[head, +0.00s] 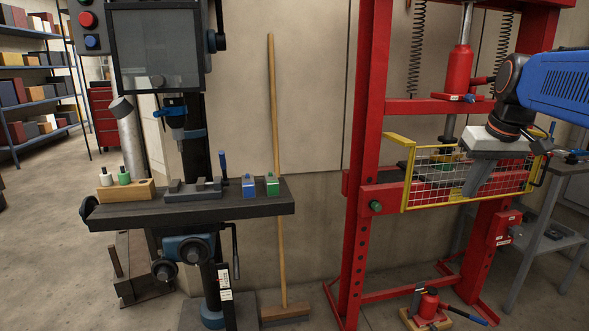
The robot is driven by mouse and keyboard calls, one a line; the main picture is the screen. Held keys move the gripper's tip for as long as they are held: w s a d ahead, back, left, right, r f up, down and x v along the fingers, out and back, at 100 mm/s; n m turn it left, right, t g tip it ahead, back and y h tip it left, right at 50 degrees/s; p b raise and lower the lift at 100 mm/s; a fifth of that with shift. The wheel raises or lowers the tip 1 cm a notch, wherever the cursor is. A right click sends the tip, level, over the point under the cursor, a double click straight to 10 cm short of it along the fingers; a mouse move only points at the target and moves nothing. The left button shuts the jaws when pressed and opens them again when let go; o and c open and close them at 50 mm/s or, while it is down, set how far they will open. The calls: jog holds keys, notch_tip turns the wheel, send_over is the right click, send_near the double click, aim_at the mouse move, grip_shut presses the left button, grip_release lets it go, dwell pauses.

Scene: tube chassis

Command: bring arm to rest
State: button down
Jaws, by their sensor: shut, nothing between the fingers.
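My arm comes in from the right edge, with a blue link and a dark joint. My gripper (474,190) hangs below that joint, with a pale grey body and grey fingers pointing down and slightly left. It appears shut with nothing held. It shows in front of the yellow-framed mesh guard (425,182) of the red press; I cannot tell how far it is from the mesh.
The red press frame (366,120) stands behind my gripper. A grey side table (553,238) is at right. A broom (274,150) leans between.

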jog(key=s+a+f, duration=0.6)
jog(key=s+f, duration=0.5)
jog(key=s+a+f, duration=0.5)
jog(key=s+f, duration=0.5)
jog(key=s, duration=0.1)
jog(key=shift+a+f+t, duration=0.3)
jog(key=shift+a+f, duration=0.05)
jog(key=shift+f, duration=0.05)
